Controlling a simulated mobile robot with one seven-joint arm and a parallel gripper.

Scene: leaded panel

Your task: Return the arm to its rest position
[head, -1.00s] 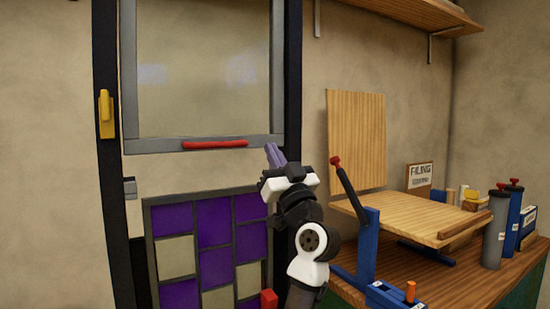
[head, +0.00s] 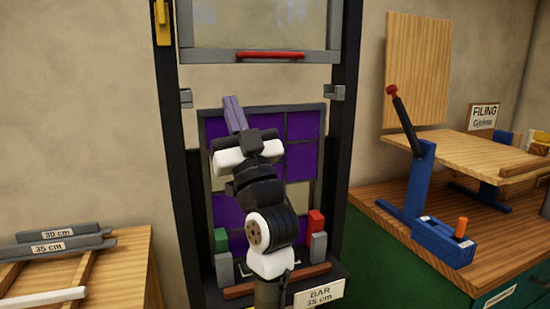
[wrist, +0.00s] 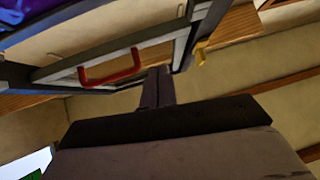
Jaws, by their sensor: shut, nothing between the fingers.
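My gripper (head: 235,114) is raised in front of the leaded panel in the head view, its purple-grey fingers together and pointing up. It holds nothing. In the wrist view its fingers (wrist: 157,88) show as a dark narrow pair in the middle, beside the red handle (wrist: 110,69) of the framed pane. My arm, white and black, hides part of the leaded panel (head: 302,127), which has purple and pale squares and stands upright in the dark frame. The red handle (head: 270,55) is on the pane's lower rail, above my gripper in the head view.
A green block (head: 221,240) and a red block (head: 315,222) flank the panel's foot, above a "BAR 35 cm" label (head: 319,293). At left, a wooden rack (head: 128,262) carries grey bars (head: 57,247). At right, a bench holds a blue lever tool (head: 420,195). A yellow latch (head: 161,22) is on the frame.

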